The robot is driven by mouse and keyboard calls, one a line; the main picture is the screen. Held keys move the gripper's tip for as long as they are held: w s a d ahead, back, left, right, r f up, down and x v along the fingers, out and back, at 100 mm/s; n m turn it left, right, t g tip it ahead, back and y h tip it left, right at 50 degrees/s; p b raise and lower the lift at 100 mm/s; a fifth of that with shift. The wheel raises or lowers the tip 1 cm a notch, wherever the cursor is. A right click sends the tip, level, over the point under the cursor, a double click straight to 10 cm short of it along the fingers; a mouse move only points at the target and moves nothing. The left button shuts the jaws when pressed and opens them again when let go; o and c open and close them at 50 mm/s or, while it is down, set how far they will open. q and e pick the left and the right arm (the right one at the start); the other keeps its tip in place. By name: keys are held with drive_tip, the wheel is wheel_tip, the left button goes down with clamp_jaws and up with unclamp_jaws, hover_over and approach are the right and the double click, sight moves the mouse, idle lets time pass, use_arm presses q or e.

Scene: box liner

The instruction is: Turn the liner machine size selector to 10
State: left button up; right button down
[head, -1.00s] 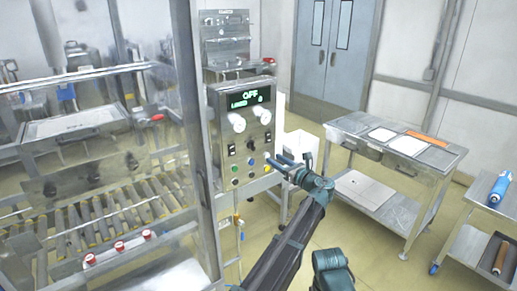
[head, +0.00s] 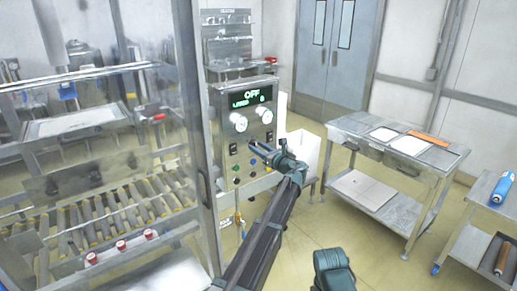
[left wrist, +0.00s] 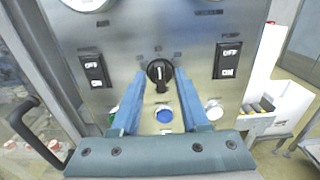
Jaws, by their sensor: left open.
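The liner machine's steel control panel (head: 222,155) stands at centre in the head view, its green display (head: 251,97) reading OFF above a smaller line. In the left wrist view, a black rotary selector (left wrist: 160,71) with a white mark sits on the panel (left wrist: 130,45), its handle roughly upright. The setting labels around it are too small to read. My left gripper (head: 262,150) is open at the panel, below the two white dials. In the left wrist view, its blue fingers lie either side of the selector with visible gaps; I cannot tell whether they touch the panel.
Two black OFF/ON rockers (left wrist: 95,70) (left wrist: 228,60) flank the selector. A blue button (left wrist: 165,116) and a white button (left wrist: 214,109) are below.

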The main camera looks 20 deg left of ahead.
use_arm(q)
clamp_jaws()
drive_tip(key=shift+n, duration=0.4)
drive_tip(key=n, duration=0.3)
drive_tip(key=shift+s+n, duration=0.1)
drive_tip(key=shift+n, duration=0.3)
drive_tip(key=n, duration=0.4)
drive_tip(key=shift+f, duration=0.1)
drive_tip(key=shift+n, duration=0.3)
unclamp_jaws()
